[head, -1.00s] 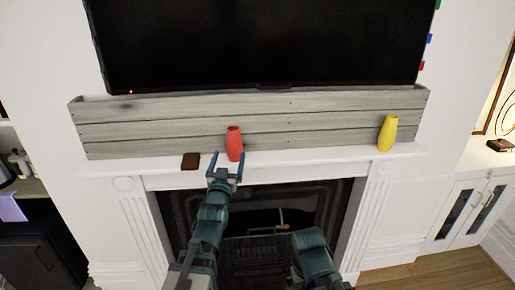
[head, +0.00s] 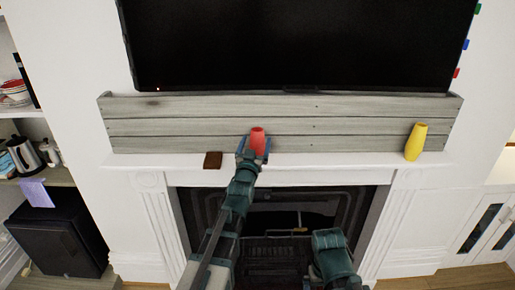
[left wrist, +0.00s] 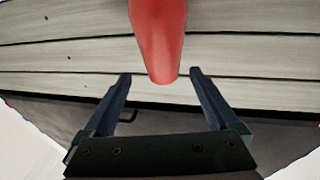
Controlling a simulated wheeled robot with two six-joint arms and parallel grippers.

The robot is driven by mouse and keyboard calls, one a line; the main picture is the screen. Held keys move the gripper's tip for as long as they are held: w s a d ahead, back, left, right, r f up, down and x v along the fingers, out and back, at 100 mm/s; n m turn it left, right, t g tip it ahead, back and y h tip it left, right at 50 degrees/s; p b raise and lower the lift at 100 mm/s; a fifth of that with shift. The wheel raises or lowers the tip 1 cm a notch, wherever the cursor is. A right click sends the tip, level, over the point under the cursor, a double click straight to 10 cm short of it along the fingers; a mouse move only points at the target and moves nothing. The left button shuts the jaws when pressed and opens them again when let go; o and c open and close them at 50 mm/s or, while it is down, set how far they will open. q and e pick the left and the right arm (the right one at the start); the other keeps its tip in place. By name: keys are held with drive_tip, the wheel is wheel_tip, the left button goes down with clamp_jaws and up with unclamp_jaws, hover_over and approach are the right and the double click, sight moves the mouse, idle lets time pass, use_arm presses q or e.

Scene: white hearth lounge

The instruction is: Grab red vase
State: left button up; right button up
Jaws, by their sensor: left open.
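The red vase (head: 258,138) stands upright on the white mantel (head: 330,161), in front of the grey wooden boards. My left gripper (head: 253,153) is at the vase's lower front in the head view and partly covers its base. In the left wrist view, the red vase (left wrist: 158,40) comes in from the top edge, with its end near the fingertips of the open left gripper (left wrist: 160,76). The fingers lie to either side of its line, with gaps on both sides. I cannot tell how deep the vase is between them. My right gripper is not in view.
A small brown block (head: 212,160) lies on the mantel left of the vase. A yellow vase (head: 415,142) stands at the mantel's right end. A black television (head: 290,45) hangs above the boards (head: 190,125). The mantel between the vases is clear.

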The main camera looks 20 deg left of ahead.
sight(256, 138)
use_arm(q)
drive_tip(key=w, duration=0.3)
drive_tip(key=w+a, duration=0.1)
drive_tip(key=shift+w+r+p, duration=0.25)
drive_tip(key=shift+r+p, duration=0.1)
drive_tip(key=shift+w+d, duration=0.15)
drive_tip(key=shift+w, duration=0.2)
drive_tip(key=shift+s, duration=0.15)
drive_tip(key=shift+c, duration=0.6)
clamp_jaws()
